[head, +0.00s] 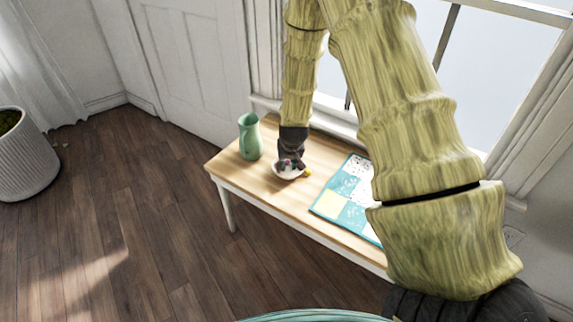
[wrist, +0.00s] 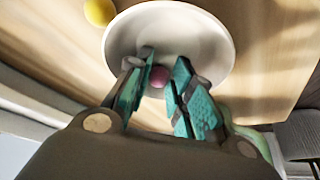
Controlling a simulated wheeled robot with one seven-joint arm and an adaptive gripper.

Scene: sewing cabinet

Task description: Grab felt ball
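A white bowl (head: 283,175) stands on the wooden table, and it also shows in the wrist view (wrist: 215,45). A small pink felt ball (wrist: 159,77) lies in the bowl, partly hidden by my fingers. A yellow felt ball (head: 308,172) lies on the table just outside the bowl rim, and it also shows at the top of the wrist view (wrist: 99,11). My gripper (wrist: 165,68) reaches down into the bowl with its teal-padded fingers apart. The pink ball shows in the gap between them, with a gap visible towards the right finger.
A green vase (head: 250,137) stands on the table left of the bowl. A teal patchwork mat (head: 329,208) lies to the right. The wooden table (head: 262,187) stands against the window wall. A white ribbed planter (head: 22,160) is on the floor at far left.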

